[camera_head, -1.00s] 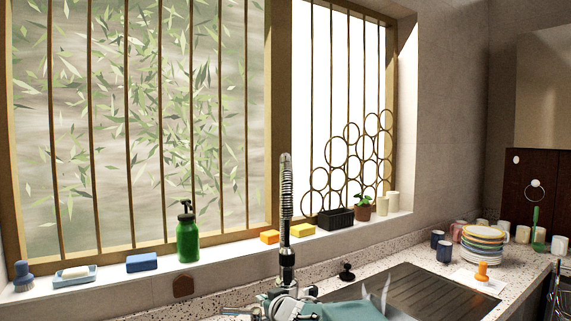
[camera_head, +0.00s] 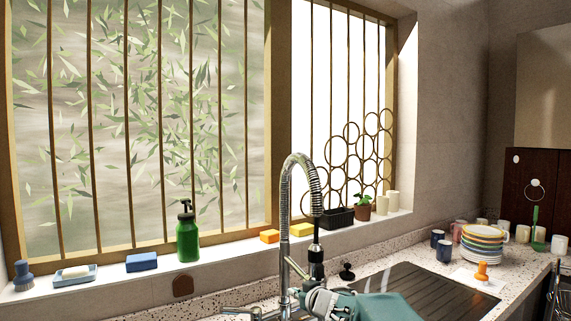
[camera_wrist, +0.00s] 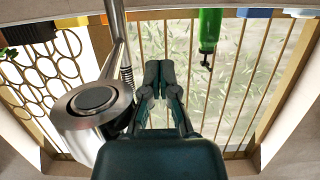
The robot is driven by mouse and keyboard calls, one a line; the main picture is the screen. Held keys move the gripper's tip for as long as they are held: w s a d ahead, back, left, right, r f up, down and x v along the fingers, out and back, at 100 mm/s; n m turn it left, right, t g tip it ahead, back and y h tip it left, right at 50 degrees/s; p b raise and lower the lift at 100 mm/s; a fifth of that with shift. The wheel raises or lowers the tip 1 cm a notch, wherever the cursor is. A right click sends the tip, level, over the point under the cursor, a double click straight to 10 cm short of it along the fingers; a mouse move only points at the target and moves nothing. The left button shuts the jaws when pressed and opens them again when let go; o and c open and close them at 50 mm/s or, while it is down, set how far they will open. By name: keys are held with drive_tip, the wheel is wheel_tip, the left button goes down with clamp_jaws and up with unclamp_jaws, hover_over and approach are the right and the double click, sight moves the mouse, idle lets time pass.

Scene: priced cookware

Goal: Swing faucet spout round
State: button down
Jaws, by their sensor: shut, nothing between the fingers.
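The faucet (camera_head: 284,220) is a tall chrome gooseneck with a coiled spring. Its spout arches to the right in the head view, and the dark spray head (camera_head: 316,262) hangs at the end. My gripper (camera_wrist: 160,70) has its dark fingers shut together and empty. In the wrist view the round metal spray head (camera_wrist: 95,108) is large and close, just left of the fingers. I cannot tell whether they touch. In the head view my arm's end is low, beside the faucet and below the spray head; the fingertips are hard to make out there.
A green soap bottle (camera_head: 187,236), sponges and a potted plant (camera_head: 362,204) line the window sill. Right of the faucet are a ribbed drainboard (camera_head: 440,288), a plate stack (camera_head: 482,243) and several cups. A faucet lever (camera_head: 240,311) sticks out at left.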

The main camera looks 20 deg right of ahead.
drive_tip(key=shift+d, duration=0.45)
drive_tip(key=w+d, duration=0.1)
drive_tip(key=d, duration=0.5)
drive_tip(key=shift+w+d, duration=0.15)
drive_tip(key=shift+d, duration=0.1)
drive_tip(key=w+d, duration=0.3)
drive_tip(key=d, duration=0.2)
drive_tip(key=shift+w+d, duration=0.15)
drive_tip(key=shift+d, duration=0.15)
drive_tip(key=v, duration=0.8)
drive_tip(key=shift+d+r, duration=0.25)
idle(1.3)
